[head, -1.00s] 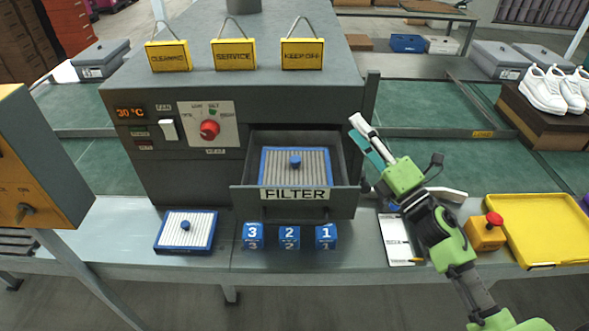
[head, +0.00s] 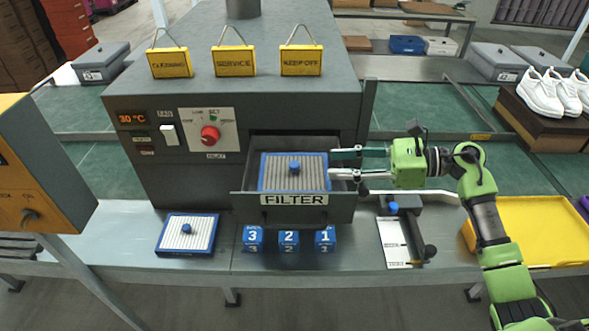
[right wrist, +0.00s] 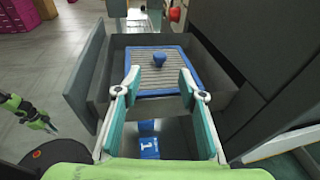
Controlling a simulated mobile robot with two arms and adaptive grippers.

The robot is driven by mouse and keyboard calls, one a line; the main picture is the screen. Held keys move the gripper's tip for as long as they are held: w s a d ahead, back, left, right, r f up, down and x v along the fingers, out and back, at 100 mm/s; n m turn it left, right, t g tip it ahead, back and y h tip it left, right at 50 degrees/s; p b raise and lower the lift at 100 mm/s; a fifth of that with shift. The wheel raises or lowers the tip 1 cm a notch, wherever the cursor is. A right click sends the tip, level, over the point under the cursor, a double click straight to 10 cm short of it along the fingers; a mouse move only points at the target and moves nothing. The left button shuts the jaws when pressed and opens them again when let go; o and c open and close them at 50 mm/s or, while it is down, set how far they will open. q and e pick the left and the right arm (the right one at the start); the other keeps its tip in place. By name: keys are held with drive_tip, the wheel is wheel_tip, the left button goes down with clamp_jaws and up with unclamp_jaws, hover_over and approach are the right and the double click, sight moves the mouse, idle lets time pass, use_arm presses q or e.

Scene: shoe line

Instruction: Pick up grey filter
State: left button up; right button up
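The grey filter (head: 294,181), a ribbed grey pad in a blue frame with a blue knob on top, lies in the open drawer labelled FILTER (head: 293,209). In the right wrist view the filter (right wrist: 155,78) and its knob show ahead, between the fingertips. My right gripper (head: 334,162) is open and empty, its fingers pointing left over the drawer's right side, apart from the knob. A second filter (head: 187,233), whiter with a blue frame and knob, lies on the table to the left. My left gripper is not in the head view.
Blue number blocks (head: 289,237) stand before the drawer. A white card (head: 395,241) and a dark tool with a blue knob lie to the right, beside a yellow tray (head: 540,232). The grey machine (head: 225,110) rises behind the drawer.

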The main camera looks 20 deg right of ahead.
sight(298, 165)
drive_tip(key=x, duration=0.3)
drive_tip(key=shift+w+a+r+p, duration=0.1)
drive_tip(key=shift+a+p, duration=0.1)
drive_tip(key=shift+p, duration=0.2)
drive_tip(key=p+x, duration=0.3)
drive_tip(key=x, duration=0.1)
drive_tip(key=shift+w+a, duration=0.15)
drive_tip(key=shift+a, duration=0.1)
drive_tip(key=shift+w+a, duration=0.15)
drive_tip(key=shift+a, duration=0.2)
drive_tip(key=shift+d, duration=0.1)
drive_tip(key=shift+c, duration=0.3)
clamp_jaws()
